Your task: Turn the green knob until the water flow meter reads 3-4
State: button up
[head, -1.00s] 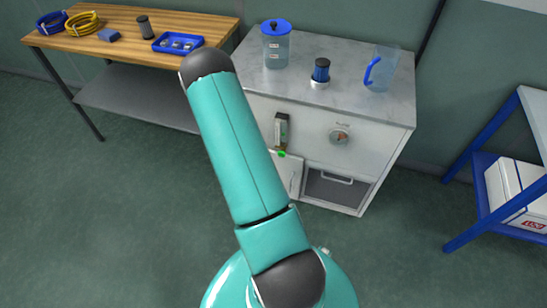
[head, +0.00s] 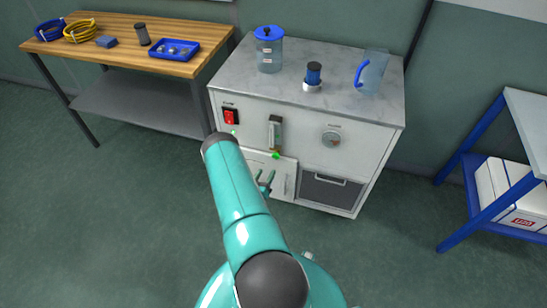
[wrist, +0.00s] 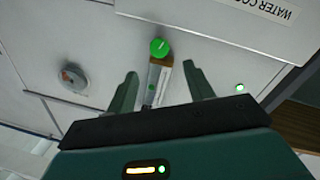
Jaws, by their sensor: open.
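The green knob (head: 275,155) is at the lower end of the water flow meter (head: 275,132), an upright tube on the white cabinet's front. In the wrist view, which is turned over, the round green knob (wrist: 159,47) shows just beyond the fingertips, roughly centred between them. The flow meter (wrist: 155,92) runs down from it between the fingers, its lower part hidden by the gripper body. My gripper (wrist: 160,77) is open and empty, and does not appear to touch the knob. In the head view my gripper (head: 266,178) is below the knob, partly behind my arm. The meter's reading is too small to read.
The cabinet front also has a red switch (head: 231,117) and a round dial (head: 331,138). On its top stand a blue-lidded container (head: 269,50), a blue-and-white burner-like item (head: 313,77) and a jug (head: 371,72). A wooden bench (head: 110,48) is left; a blue-framed shelf (head: 480,165) is right.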

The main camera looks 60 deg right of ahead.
aim_at(275, 157)
jog(key=d, duration=1.1)
jog(key=shift+w+d, duration=0.2)
jog(key=c, duration=0.9)
jog(key=shift+c, duration=0.2)
jog(key=shift+m, duration=0.4)
